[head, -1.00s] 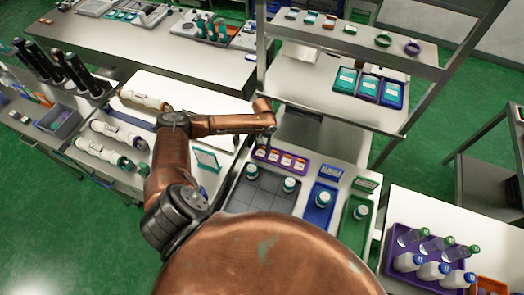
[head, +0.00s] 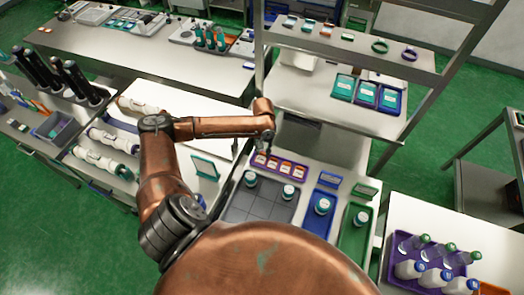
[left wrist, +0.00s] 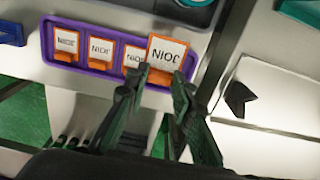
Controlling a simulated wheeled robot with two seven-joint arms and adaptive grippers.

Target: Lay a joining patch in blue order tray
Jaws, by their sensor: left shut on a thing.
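Several orange-and-white joining patches marked JOIN stand in a purple tray (head: 251,168), which also shows in the left wrist view (left wrist: 105,69). My left gripper (left wrist: 163,82) is shut on the joining patch (left wrist: 167,55) at the right end of the row. That patch looks larger and nearer the camera than the others; I cannot tell if it is clear of the tray. In the head view my left gripper (head: 267,143) is small and partly hidden above the tray. The blue order tray (head: 314,228) lies to the right and nearer, with a teal-lidded jar in it. My right gripper is out of view.
A grey gridded tray (head: 252,204) with teal-lidded jars lies left of the blue tray. A green tray (head: 350,235) with another jar lies to its right. Small blue and green signs stand behind these trays. A shelf rack (head: 345,65) rises behind the bench.

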